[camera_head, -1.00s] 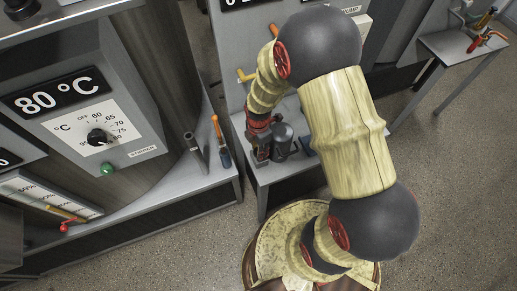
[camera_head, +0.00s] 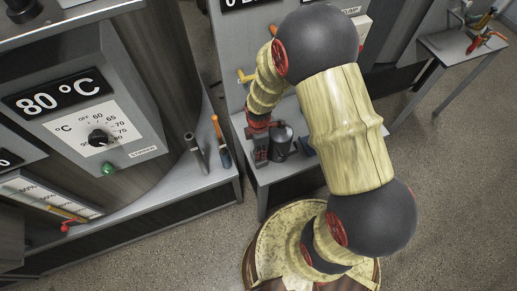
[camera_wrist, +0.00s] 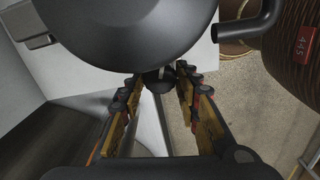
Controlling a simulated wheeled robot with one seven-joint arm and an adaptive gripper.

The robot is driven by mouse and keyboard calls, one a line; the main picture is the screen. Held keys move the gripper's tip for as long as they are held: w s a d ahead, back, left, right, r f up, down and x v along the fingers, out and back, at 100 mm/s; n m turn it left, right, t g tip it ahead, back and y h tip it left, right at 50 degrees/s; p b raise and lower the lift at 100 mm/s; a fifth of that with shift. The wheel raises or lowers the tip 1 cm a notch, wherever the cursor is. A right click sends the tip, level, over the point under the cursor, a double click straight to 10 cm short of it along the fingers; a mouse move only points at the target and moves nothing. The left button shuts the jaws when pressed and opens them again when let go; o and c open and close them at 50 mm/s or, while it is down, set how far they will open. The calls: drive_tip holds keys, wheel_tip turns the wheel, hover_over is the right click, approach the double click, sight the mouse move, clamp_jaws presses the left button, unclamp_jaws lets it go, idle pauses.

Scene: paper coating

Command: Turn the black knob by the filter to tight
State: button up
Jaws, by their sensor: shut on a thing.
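The filter (camera_head: 281,140) is a dark grey cylinder on the low metal bench, beside my gripper (camera_head: 261,156) in the head view. In the wrist view the large dark rounded body (camera_wrist: 130,28), which looks like the filter, fills the top. Below it is the small black knob (camera_wrist: 158,82), between the tips of my gripper (camera_wrist: 160,75). My gripper is shut on the knob from both sides. Most of the knob is hidden in the wrist view, and I cannot make it out in the head view. Its turn angle cannot be told.
A grey tube (camera_head: 195,150) and an orange-handled tool (camera_head: 221,140) stand on the left bench. A yellow lever (camera_head: 246,76) projects from the panel behind my arm. In the wrist view a dark pipe (camera_wrist: 250,25) and a ribbed brown body (camera_wrist: 290,60) lie at right.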

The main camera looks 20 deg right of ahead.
drive_tip(key=m, duration=0.3)
drive_tip(key=shift+m, duration=0.4)
drive_tip(key=m, duration=0.3)
drive_tip(key=shift+w+m+p, duration=0.1)
drive_tip(key=shift+m+p, duration=0.2)
drive_tip(key=m, duration=0.3)
drive_tip(key=shift+m, duration=0.4)
drive_tip(key=m, duration=0.3)
drive_tip(key=shift+r+m, duration=0.1)
drive_tip(key=shift+m, duration=0.2)
drive_tip(key=m, duration=0.5)
drive_tip(key=shift+p, duration=0.35)
drive_tip(key=m, duration=0.6)
drive_tip(key=shift+d, duration=0.1)
drive_tip(key=shift+m, duration=0.3)
